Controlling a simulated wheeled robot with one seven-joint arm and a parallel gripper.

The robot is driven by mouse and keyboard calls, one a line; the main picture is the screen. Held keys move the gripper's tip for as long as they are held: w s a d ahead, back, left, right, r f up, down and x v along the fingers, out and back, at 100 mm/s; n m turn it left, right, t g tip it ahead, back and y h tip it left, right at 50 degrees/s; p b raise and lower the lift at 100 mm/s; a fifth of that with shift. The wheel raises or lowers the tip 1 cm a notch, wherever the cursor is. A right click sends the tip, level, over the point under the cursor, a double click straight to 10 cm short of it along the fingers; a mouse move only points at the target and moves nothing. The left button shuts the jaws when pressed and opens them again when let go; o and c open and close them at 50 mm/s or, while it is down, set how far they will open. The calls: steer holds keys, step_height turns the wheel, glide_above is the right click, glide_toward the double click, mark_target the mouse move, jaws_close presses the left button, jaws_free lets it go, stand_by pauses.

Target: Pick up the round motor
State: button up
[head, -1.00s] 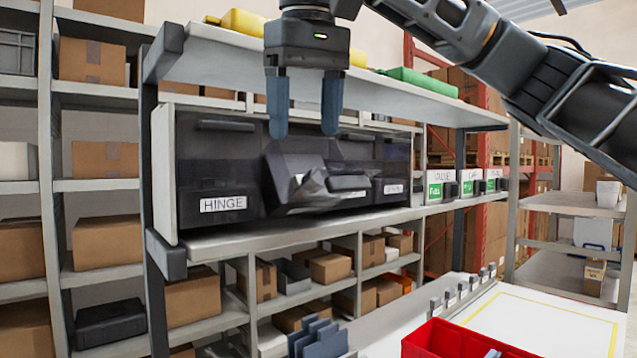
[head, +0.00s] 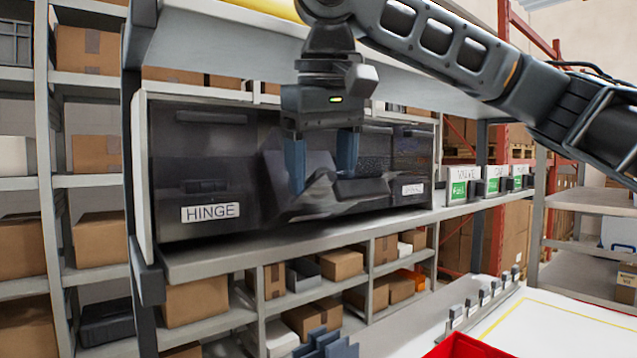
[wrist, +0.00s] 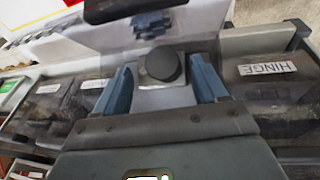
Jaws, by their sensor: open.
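In the wrist view a dark round-faced part with a pale grey body, which looks like the round motor (wrist: 162,66), lies between my gripper's two blue fingers (wrist: 163,85). The fingers stand apart on either side of it; I cannot tell whether they touch it. In the head view my gripper (head: 322,180) points down, open, at the tilted-out middle bin (head: 305,205) of the dark dispenser row. The motor cannot be made out clearly there, behind the bin front and fingers.
A closed bin labelled HINGE (head: 208,180) is left of the open one, and another labelled bin (head: 412,165) is to its right. A shelf board (head: 220,45) runs above the bins, close to my arm. A red tray (head: 475,347) sits at the lower right.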

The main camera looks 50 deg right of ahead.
steer(key=shift+f, duration=0.35)
steer(key=shift+c, duration=0.2)
steer(key=c, duration=0.8)
steer(key=shift+w+r, duration=0.1)
steer(key=shift+r, duration=0.05)
